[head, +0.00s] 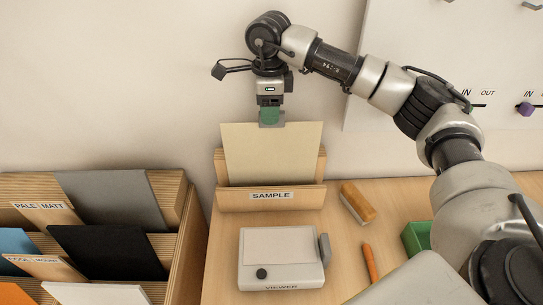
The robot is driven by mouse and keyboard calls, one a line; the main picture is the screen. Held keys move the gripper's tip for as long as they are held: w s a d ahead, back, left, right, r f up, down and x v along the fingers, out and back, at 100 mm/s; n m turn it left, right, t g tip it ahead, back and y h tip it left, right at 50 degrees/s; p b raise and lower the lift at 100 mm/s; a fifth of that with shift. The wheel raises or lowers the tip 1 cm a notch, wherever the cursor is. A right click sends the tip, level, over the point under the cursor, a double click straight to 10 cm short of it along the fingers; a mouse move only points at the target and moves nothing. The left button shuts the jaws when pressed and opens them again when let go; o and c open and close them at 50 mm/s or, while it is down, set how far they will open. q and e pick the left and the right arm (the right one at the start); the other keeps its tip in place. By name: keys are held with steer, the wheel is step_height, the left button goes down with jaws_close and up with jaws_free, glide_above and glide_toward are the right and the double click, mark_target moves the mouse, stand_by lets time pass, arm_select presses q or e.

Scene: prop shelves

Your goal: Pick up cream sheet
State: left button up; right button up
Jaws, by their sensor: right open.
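The cream sheet (272,155) stands upright, leaning a little back, in the wooden holder labelled SAMPLE (270,198) on the desk. My right gripper (271,120) points down at the sheet's top edge, with a green fingertip part overlapping that edge near its middle. The gripper is open. I cannot tell whether its fingers straddle the sheet or touch it. The holder's front lip hides the sheet's lower edge. My left gripper is not in view.
A sorting rack (187,225) with grey, black, blue and white sheets stands at left. A VIEWER box (280,248), a wooden block (357,203), an orange stick (370,263) and a green tray (412,240) are on the desk. A white IN/OUT board (400,45) hangs behind my right arm.

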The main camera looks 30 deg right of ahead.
step_height(320, 180, down, 4)
steer(key=shift+w+r+p, duration=0.1)
steer(key=shift+r+p, duration=0.05)
steer(key=shift+p, duration=0.8)
steer(key=shift+d+f, duration=0.1)
steer(key=shift+f, duration=0.3)
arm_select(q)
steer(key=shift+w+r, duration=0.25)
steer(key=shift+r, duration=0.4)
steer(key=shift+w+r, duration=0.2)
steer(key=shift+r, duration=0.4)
arm_select(e)
steer(key=shift+c, duration=0.2)
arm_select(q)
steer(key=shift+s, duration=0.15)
arm_select(e)
jaws_close()
